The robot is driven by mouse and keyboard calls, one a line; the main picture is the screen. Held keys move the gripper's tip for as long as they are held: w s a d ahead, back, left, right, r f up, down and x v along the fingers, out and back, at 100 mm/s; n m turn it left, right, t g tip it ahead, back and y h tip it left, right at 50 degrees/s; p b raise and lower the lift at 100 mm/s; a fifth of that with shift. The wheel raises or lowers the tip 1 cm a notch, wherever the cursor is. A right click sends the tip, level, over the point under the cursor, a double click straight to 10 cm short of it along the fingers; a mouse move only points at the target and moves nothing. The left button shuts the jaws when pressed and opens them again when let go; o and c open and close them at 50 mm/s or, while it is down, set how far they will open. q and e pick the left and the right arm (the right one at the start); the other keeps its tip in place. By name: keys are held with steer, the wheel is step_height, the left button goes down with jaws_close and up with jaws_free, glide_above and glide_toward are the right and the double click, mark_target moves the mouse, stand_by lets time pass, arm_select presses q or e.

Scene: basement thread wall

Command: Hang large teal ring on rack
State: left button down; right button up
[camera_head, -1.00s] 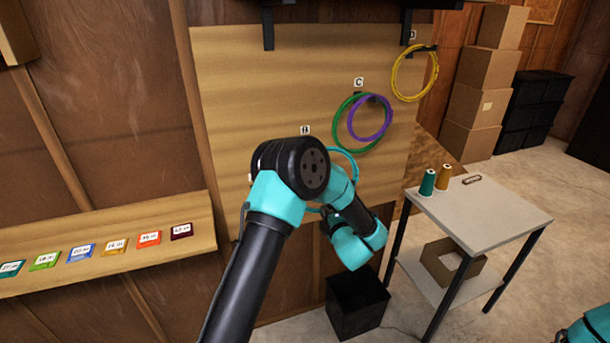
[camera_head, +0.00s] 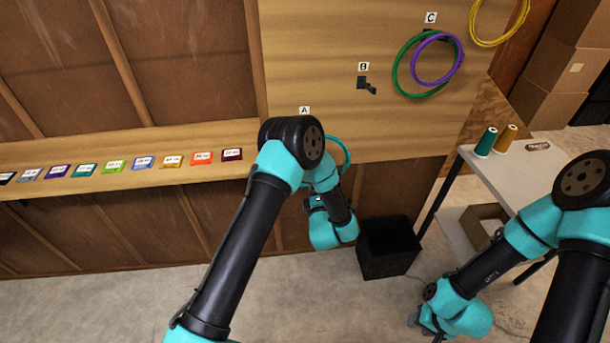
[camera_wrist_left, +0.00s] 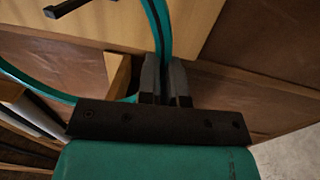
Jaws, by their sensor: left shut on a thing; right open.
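The large teal ring (camera_head: 347,152) shows in the head view as a thin arc behind my left arm, in front of the board's lower edge; most of it is hidden. In the left wrist view the teal ring (camera_wrist_left: 157,30) runs between the fingers of my left gripper (camera_wrist_left: 165,82), which is shut on it. The rack is a wooden board (camera_head: 330,50) with lettered pegs. The B peg (camera_head: 367,86) is bare; the A peg is hidden behind my arm. A dark peg (camera_wrist_left: 70,7) shows inside the ring's curve. My right gripper (camera_head: 414,319) is low at the right, empty.
Green (camera_head: 399,70) and purple (camera_head: 416,62) rings hang at C, a yellow ring (camera_head: 475,28) farther right. A narrow shelf (camera_head: 120,143) holds coloured cards. A black bin (camera_head: 388,248) stands on the floor. A side table (camera_head: 545,170) with thread spools is at the right.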

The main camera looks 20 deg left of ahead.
arm_select(q)
steer(key=shift+s+a+f, duration=0.25)
steer(key=shift+f, duration=0.05)
steer(key=shift+w, duration=0.1)
steer(key=shift+w+a+f, duration=0.15)
steer(key=shift+w+a, duration=0.25)
steer(key=shift+w, duration=0.35)
steer(key=shift+w+a+f, duration=0.15)
steer(key=shift+w+a, duration=0.2)
steer(key=shift+w, duration=0.35)
steer(key=shift+w, duration=0.15)
steer(key=w+a+f, duration=0.4)
steer(key=w, duration=0.6)
steer(key=shift+a+f, duration=0.15)
steer(key=shift+a, duration=0.2)
stand_by(0.6)
steer(key=c, duration=1.2)
jaws_free()
